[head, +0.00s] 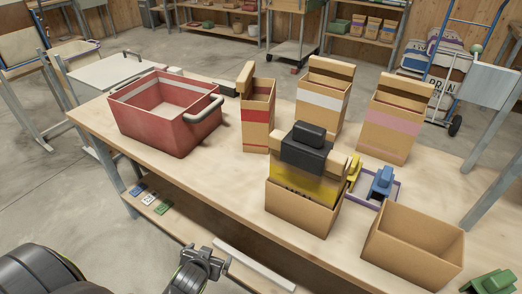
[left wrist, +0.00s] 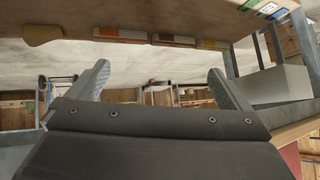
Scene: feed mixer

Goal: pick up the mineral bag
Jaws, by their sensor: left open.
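Several tan paper bags stand on the wooden workbench (head: 222,190). One has a red band (head: 257,128), one a white band (head: 322,82) and one a pink band (head: 388,130). A bag with a yellow band (head: 318,188) stands in a cardboard box (head: 300,212), with a black object (head: 308,150) covering its upper part. I cannot read which one is the mineral bag. My left gripper (head: 208,262) is low in front of the bench's front edge, away from the bags. Its fingers (left wrist: 160,90) are spread and empty in the left wrist view.
A red tub (head: 160,130) with grey handles stands on the left of the bench. An empty cardboard box (head: 412,245) is at the front right. Blue (head: 381,183), yellow (head: 354,172) and green (head: 490,283) objects lie near. A shelf runs under the bench. The middle left front of the benchtop is clear.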

